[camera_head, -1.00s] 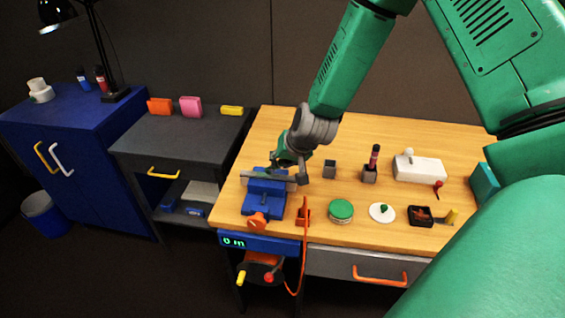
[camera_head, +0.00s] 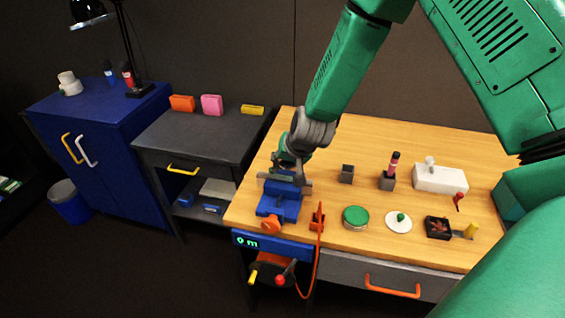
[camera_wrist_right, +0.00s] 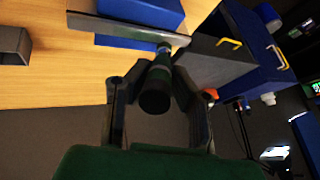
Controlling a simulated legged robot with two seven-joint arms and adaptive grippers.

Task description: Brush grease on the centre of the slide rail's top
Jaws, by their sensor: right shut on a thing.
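The slide rail (camera_head: 296,181) is a grey bar clamped across the top of a blue vise (camera_head: 279,206) at the table's left front. In the right wrist view the rail (camera_wrist_right: 115,28) crosses the top of the picture. My right gripper (camera_head: 288,162) is over the rail, shut on a dark-handled brush (camera_wrist_right: 155,92). The brush's far end, with a blue-green band, points at the rail near its right part in the wrist view. I cannot tell whether the bristles touch it. In the head view the gripper hides the brush. My left gripper is out of view.
A round tin with a green top (camera_head: 355,216) and a white disc with a green knob (camera_head: 398,221) stand right of the vise. An orange holder (camera_head: 317,221), grey cup (camera_head: 347,174), dark tray (camera_head: 438,228) and white block (camera_head: 440,178) share the table.

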